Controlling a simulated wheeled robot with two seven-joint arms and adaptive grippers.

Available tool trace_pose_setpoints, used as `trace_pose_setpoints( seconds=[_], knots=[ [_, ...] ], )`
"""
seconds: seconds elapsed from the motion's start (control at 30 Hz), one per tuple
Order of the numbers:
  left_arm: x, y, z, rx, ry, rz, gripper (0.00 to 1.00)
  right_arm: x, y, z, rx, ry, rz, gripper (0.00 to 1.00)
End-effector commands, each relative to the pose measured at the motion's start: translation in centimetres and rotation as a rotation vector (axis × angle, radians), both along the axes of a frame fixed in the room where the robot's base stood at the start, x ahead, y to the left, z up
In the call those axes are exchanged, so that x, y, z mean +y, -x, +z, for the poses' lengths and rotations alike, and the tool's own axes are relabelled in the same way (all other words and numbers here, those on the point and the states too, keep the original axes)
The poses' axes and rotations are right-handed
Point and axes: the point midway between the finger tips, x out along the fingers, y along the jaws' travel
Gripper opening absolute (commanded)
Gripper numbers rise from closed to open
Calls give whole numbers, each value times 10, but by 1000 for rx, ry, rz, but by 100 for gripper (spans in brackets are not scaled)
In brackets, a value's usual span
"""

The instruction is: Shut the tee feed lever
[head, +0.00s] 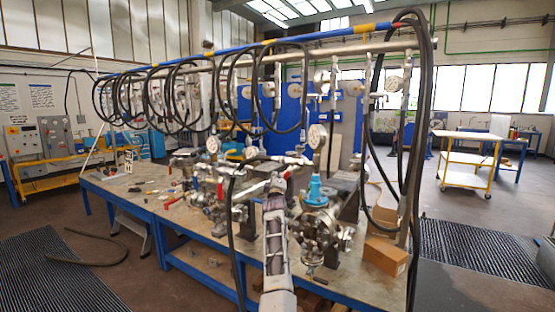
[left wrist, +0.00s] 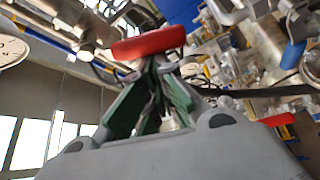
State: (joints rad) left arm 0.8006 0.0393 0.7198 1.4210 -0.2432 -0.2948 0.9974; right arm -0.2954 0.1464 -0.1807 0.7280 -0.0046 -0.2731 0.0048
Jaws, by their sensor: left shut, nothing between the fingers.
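A red lever handle (left wrist: 148,43) lies just beyond the fingertips of my left gripper (left wrist: 160,68) in the left wrist view. The fingers with green pads are closed together, with nothing seen between them. I cannot tell whether the tips touch the handle. In the head view my left arm rises from the bottom centre and my left gripper (head: 276,188) is among the pipework of the flanged vessels. Red levers show on the pipework at the left (head: 169,203) and in the middle (head: 221,190). I cannot tell which is the tee feed lever. My right gripper is out of view.
A vessel with a blue neck (head: 316,190) and a gauge (head: 317,137) stands right of my arm on the blue-framed bench (head: 150,208). Black hoses hang from an overhead rail (head: 300,37). A cardboard box (head: 385,256) sits at the bench's right end.

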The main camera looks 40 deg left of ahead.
Motion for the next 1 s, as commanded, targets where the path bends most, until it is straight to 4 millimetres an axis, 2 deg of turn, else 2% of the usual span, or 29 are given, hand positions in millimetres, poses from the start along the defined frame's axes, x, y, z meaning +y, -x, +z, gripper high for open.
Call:
trace_pose_setpoints(
  seconds=[0.2,0.53,0.73,1.0],
  knots=[
    [1,-1,-1,-14,56,-2,0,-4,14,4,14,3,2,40],
    [-6,-3,-4,-40,168,-3,0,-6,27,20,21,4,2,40],
    [-12,-5,-8,-56,233,-4,0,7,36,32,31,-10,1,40],
    [-15,-5,-13,-59,250,-3,0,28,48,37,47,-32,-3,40]
  ],
)
